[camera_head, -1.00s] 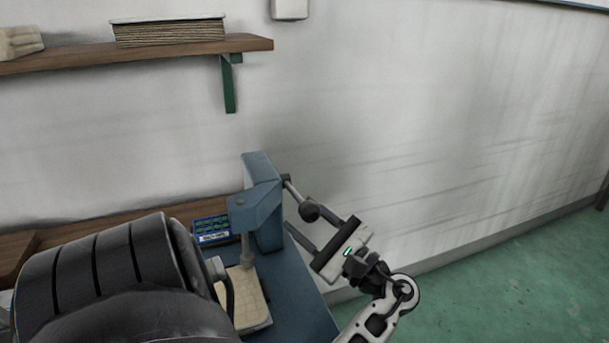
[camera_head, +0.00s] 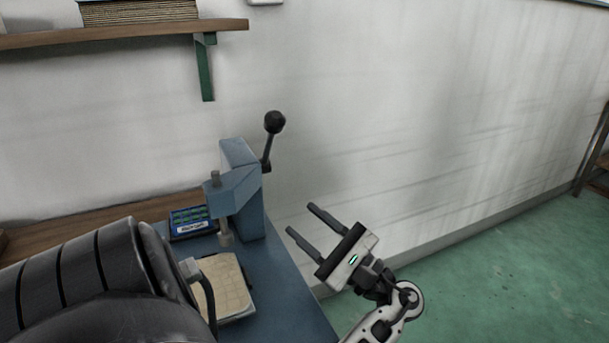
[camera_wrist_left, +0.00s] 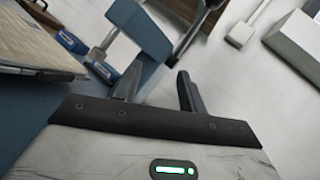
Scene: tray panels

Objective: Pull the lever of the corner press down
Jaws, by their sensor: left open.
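The corner press (camera_head: 243,190) is a blue-grey frame on a blue bench top. Its lever (camera_head: 267,153) rises from the frame's right side, tilted slightly right, with a black ball knob (camera_head: 275,122) at the top. My left gripper (camera_head: 300,219) is open and empty, right of the press and below the knob, clear of the lever. In the left wrist view, the two fingers (camera_wrist_left: 157,74) are apart with nothing between them, and the blue press head (camera_wrist_left: 142,24) shows beyond them. A dark rod there may be the lever. My right gripper is not in view.
A wooden shelf (camera_head: 120,33) with a stack is on the wall above. The space right of the bench is open, over green floor (camera_head: 500,260).

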